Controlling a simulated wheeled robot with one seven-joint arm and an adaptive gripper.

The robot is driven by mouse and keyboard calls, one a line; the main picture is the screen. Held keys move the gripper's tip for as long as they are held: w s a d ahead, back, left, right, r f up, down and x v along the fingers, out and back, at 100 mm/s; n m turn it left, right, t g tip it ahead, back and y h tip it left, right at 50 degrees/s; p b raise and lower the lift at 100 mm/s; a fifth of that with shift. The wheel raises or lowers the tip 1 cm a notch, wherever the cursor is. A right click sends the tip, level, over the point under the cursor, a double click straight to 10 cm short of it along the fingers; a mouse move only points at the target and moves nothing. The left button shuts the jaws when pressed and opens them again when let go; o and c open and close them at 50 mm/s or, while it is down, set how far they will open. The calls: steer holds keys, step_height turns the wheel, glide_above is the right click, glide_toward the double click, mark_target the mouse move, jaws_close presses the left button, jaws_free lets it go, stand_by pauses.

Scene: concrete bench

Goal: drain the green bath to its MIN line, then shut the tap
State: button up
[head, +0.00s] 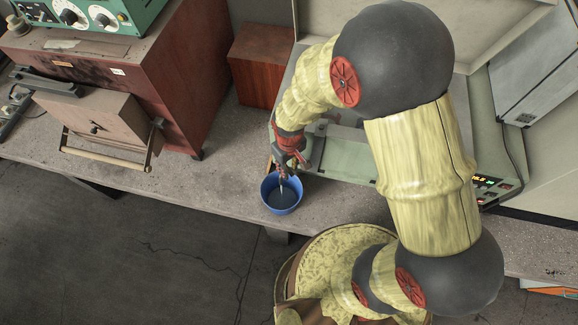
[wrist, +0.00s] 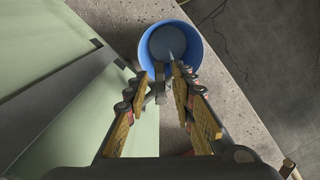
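The green bath (head: 336,158) stands on the bench, largely hidden behind my arm; its pale green side also shows at left in the wrist view (wrist: 133,138). I cannot make out its MIN line or liquid level. A blue bucket (head: 272,206) is below my gripper at the bench's front edge, with grey liquid inside; it also shows in the wrist view (wrist: 196,44). A small grey part, apparently the tap (wrist: 161,88), lies between my fingers. A thin pale streak runs into the bucket, perhaps a stream. My gripper (wrist: 160,75) has its fingers apart.
A brown wooden box (head: 261,64) stands behind left of the bath. A red-brown cabinet (head: 185,75) and a box with a bar handle (head: 100,125) fill the bench's left side. A lit display panel (head: 490,184) is at right. Bare bench (head: 205,185) lies left of the bucket.

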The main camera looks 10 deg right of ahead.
steer(key=shift+r, duration=0.1)
step_height(320, 180, up, 12)
steer(key=shift+f, duration=0.1)
stand_by(0.6)
stand_by(0.4)
steer(key=shift+s+d+r+m+t+b, duration=0.95)
steer(key=shift+s+d+b, duration=1.05)
steer(key=shift+b, duration=1.05)
steer(key=shift+s+d+r+m+t+b, duration=0.95)
steer(key=shift+s+d+b, duration=0.6)
steer(key=shift+d+b, duration=1.25)
steer(key=shift+s+d+r+m+t+b, duration=0.95)
steer(key=shift+s+d+b, duration=0.95)
steer(key=shift+b, duration=1.35)
steer(key=shift+w+d, duration=0.1)
steer(key=shift+w, duration=0.05)
